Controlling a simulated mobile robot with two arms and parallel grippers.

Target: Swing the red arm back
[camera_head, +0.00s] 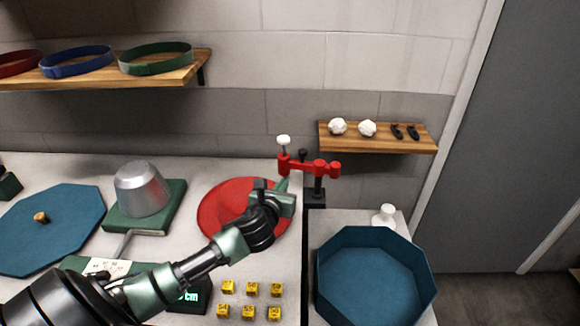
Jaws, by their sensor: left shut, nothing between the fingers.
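The red arm (322,167) shows right of the middle, lying roughly sideways on a black post and base (316,198). A white knob (283,140) stands up at its left end. My left gripper (282,185) is shut and empty, its tips just below the arm's left end. I cannot tell whether the tips touch the arm. My right gripper is out of view.
A flat red disc (215,206) lies under my left gripper. Several yellow cubes (249,312) lie in front. A blue octagonal box (423,310) is at right, below a wooden shelf (388,144).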

